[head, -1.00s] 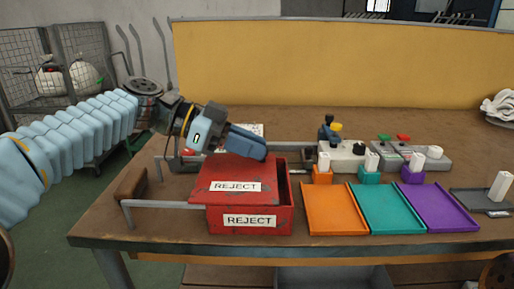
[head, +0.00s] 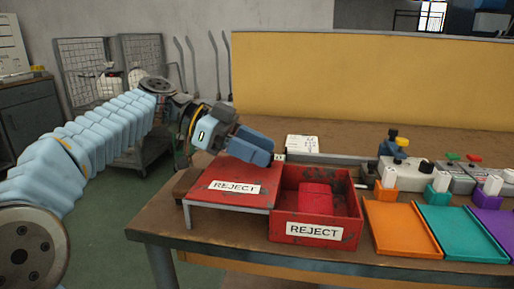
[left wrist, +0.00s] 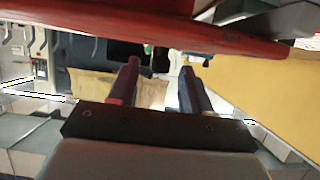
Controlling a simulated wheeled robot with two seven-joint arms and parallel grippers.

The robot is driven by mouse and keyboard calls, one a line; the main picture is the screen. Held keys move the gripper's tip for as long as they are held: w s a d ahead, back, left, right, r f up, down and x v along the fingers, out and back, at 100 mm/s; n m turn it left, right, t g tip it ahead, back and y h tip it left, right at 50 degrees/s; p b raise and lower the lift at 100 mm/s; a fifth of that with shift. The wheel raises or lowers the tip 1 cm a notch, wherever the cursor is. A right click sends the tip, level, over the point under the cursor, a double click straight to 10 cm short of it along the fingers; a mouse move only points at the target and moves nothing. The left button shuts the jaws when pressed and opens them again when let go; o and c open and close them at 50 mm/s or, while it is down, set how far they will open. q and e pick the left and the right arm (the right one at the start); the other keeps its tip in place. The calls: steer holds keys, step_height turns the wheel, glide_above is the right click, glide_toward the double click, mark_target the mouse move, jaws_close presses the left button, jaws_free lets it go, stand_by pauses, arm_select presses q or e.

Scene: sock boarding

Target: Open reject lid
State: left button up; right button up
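The red reject lid (head: 232,183), with a white REJECT label, lies to the left of the red reject box (head: 345,232), on a grey metal frame. The box's top is uncovered, and a red block-like shape (head: 316,197) shows inside. My left gripper (head: 255,150) is at the lid's back right corner; contact is hard to tell. In the left wrist view its two fingers (left wrist: 160,85) stand apart with nothing seen between them, and a red panel (left wrist: 130,22) spans the top. My right gripper is not in view.
Orange (head: 400,228), teal (head: 458,235) and purple trays stand right of the box. A white device with knobs (head: 405,170) stands behind them. A white card (head: 302,144) lies behind the box. A yellow panel (head: 360,85) closes off the back of the table.

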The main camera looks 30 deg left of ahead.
arm_select(q)
steer(key=shift+a, duration=0.1)
steer(key=p+v, duration=0.2)
steer(key=v, duration=1.1)
steer(key=shift+a+r+p, duration=0.2)
steer(key=shift+a+p, duration=0.1)
steer(key=shift+p, duration=0.05)
